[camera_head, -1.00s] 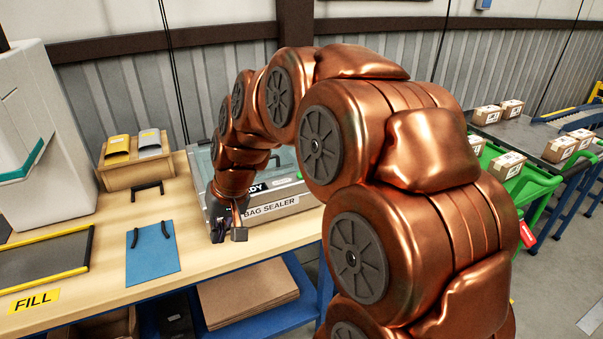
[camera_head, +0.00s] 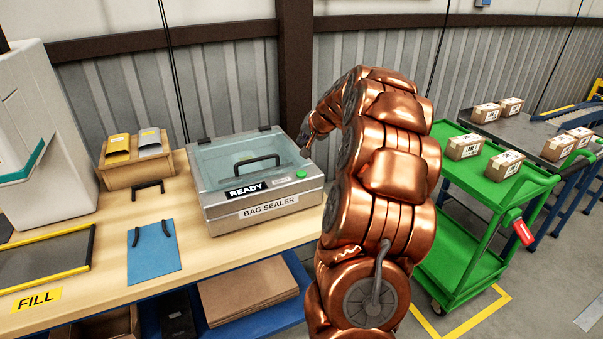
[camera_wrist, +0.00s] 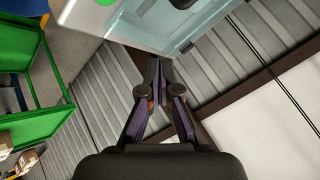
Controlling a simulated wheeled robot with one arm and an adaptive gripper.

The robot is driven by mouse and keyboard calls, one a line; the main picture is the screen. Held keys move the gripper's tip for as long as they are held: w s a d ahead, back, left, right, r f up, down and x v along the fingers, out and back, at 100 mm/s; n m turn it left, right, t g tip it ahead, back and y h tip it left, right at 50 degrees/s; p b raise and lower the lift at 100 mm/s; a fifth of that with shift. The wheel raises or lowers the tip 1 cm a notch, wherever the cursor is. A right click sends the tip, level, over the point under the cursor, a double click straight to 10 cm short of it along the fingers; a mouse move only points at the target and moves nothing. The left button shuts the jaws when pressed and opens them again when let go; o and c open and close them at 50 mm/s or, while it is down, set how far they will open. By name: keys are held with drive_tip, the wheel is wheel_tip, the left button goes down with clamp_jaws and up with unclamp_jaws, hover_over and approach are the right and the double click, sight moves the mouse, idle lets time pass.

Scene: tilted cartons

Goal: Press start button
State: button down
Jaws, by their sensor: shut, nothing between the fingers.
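The bag sealer (camera_head: 270,220) is a grey box on the wooden table, marked READY, with a clear lid and a black handle (camera_head: 258,163). The lid looks closed. A round green button (camera_head: 301,174) sits at the right end of the sealer's front top edge. Part of it also shows at the top edge of the wrist view (camera_wrist: 104,2). My gripper (camera_wrist: 158,68) is shut and empty, with its tips together beside the sealer's edge in the wrist view. In the head view, my arm end is above and behind the button, at the sealer's right; the fingers are hardly visible there.
A green cart (camera_head: 463,190) with cartons stands right of the table. A corrugated wall rises behind the table.

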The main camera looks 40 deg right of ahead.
sight(301, 174)
drive_tip(key=shift+f, duration=0.1)
idle(0.3)
drive_tip(key=shift+f+b, duration=2.35)
drive_tip(key=shift+f, duration=1.95)
drive_tip(key=shift+f, duration=0.1)
drive_tip(key=shift+f+b, duration=0.35)
drive_tip(key=shift+f+b, duration=0.35)
drive_tip(key=shift+f, duration=0.05)
drive_tip(key=shift+r+p, duration=0.4)
drive_tip(key=shift+r, duration=0.45)
